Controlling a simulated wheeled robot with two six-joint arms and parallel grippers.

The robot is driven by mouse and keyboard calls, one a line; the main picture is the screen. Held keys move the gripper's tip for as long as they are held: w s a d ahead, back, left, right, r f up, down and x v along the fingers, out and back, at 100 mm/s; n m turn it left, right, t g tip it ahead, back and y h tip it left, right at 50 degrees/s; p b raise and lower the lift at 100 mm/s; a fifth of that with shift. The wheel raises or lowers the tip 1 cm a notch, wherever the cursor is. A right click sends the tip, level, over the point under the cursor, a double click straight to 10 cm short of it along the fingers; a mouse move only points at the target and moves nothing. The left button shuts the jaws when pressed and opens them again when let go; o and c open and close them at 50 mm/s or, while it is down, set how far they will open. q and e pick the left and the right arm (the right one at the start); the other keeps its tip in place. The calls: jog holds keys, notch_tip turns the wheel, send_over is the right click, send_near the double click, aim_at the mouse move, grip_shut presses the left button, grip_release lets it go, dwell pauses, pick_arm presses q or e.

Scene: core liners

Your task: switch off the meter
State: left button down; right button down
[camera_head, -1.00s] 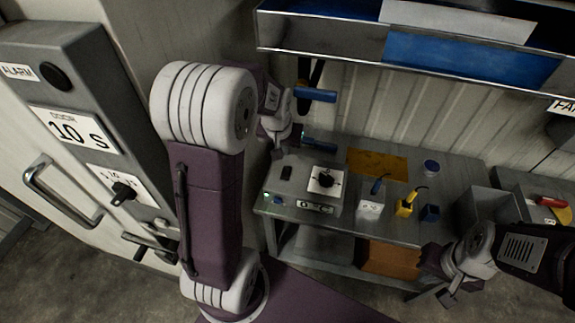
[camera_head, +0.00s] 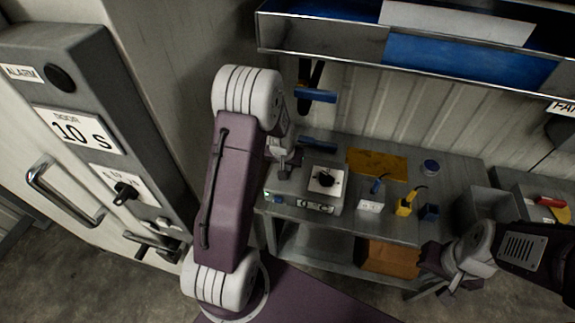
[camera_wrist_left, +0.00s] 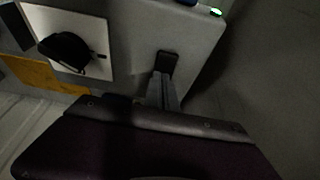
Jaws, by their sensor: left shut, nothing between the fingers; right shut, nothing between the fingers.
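The meter is a grey box (camera_head: 337,205) at the left end of the bench. It has a black knob (camera_head: 326,180) on a white plate, a small display (camera_head: 315,207) and a lit green lamp (camera_head: 267,195). In the left wrist view its black rocker switch (camera_wrist_left: 167,62), the lit green lamp (camera_wrist_left: 215,12) and the knob (camera_wrist_left: 64,48) show. My left gripper (camera_head: 284,172) is shut and empty over the switch, which it covers in the head view. Its fingertips (camera_wrist_left: 165,80) are right at the switch; whether they touch it I cannot tell. My right gripper (camera_head: 450,292) is shut and empty, in front of the bench.
Blue and yellow plugs (camera_head: 404,206) stand right of the meter on the bench. A tan sheet (camera_head: 375,163) lies behind them. A grey bin (camera_head: 488,207) is farther right. A shelf (camera_head: 420,55) hangs above. A door with a handle (camera_head: 62,195) is at the left.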

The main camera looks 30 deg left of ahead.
pick_arm(q)
jog(key=shift+p, duration=0.45)
jog(key=shift+f, duration=0.15)
jog(key=shift+s+d+g, duration=0.15)
jog(key=shift+s+g, duration=0.15)
jog(key=shift+s, duration=0.45)
